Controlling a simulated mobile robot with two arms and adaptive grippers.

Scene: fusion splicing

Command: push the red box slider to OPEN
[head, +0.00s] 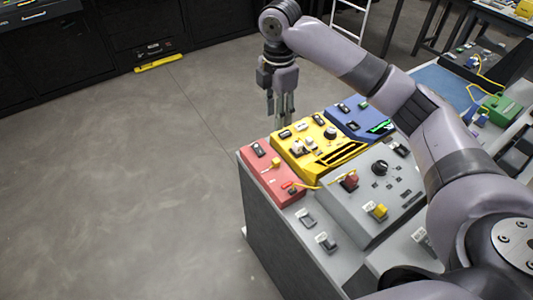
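The red box (270,176) sits at the left end of the row of coloured boxes on the bench. A dark switch-like part with a pale label (258,150) is near its far corner. A yellow part (276,163) is on its top, and a yellow cable runs from its near end. Which part is the slider, and its setting, are too small to tell. My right gripper (281,115) points down above and beyond the yellow box, apart from the red box. Nothing shows in it; its finger gap is unclear. My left gripper is out of view.
A yellow box (318,160) with a knob stands right of the red box, and a blue box (358,117) beyond it. A grey panel (372,205) with a black knob is nearer. Small switches (326,242) line the near bench edge.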

